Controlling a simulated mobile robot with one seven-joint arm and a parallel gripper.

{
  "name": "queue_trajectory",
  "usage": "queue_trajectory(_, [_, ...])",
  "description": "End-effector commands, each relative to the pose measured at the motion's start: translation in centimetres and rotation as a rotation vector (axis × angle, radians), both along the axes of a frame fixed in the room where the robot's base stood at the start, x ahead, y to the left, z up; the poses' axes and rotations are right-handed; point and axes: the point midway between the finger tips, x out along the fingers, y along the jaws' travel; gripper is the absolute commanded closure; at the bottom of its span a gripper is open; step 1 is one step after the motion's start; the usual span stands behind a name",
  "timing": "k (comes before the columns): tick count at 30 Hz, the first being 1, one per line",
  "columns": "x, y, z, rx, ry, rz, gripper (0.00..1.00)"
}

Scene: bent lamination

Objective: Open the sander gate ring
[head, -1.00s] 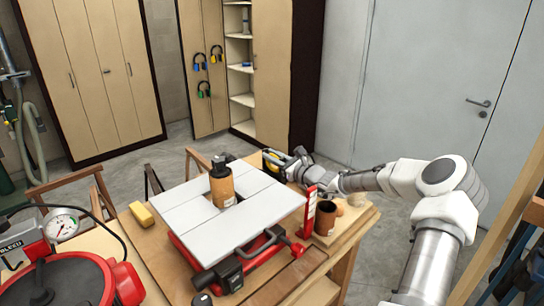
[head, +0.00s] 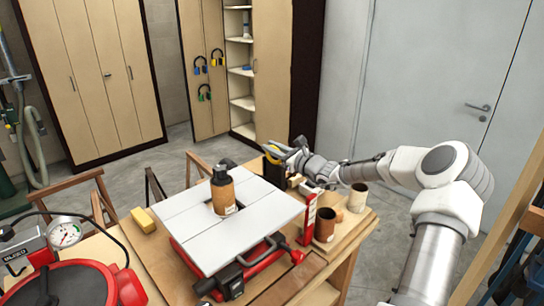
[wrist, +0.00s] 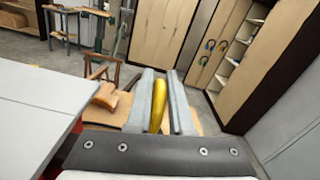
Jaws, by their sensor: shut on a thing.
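The sander has a white table top (head: 190,225) on a red base, with an orange-brown drum (head: 223,193) upright at its middle. A yellow curved piece (wrist: 160,106), which may be the gate ring, runs between the two grey fingers of my gripper (wrist: 162,78). In the head view my gripper (head: 283,152) is shut on it beyond the far right corner of the table top, beside a dark block with yellow on it. The piece's far end and its mounting are hidden, so I cannot tell whether it has turned.
A yellow block (head: 143,220) lies on the left. A red round machine with a gauge (head: 64,234) is at front left. Cabinets stand behind.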

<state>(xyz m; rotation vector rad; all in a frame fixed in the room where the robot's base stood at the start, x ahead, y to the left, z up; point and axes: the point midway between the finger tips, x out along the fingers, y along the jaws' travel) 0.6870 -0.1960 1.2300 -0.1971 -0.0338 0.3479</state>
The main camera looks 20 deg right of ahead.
Motion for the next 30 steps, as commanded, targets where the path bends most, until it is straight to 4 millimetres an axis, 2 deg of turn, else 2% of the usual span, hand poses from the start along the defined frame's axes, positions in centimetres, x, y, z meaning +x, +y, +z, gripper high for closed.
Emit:
queue_trajectory(1, [0.0,-0.2,1.0,-0.003,-0.003,-0.004,1.0])
queue_trajectory(3, [0.0,-0.2,1.4,-0.001,-0.002,-0.004,1.0])
queue_trajectory(12, [0.0,-0.2,1.4,0.001,-0.003,-0.005,1.0])
queue_trajectory(13, [0.0,-0.2,1.4,0.001,-0.003,-0.005,0.75])
queue_trajectory(17, [0.0,-0.2,1.3,0.002,-0.001,-0.004,0.53])
queue_trajectory(26, [-0.1,-0.1,1.2,0.001,-0.001,-0.002,0.53])
queue_trajectory(30, [-1.2,-0.6,1.2,0.001,-0.001,-0.003,0.53])
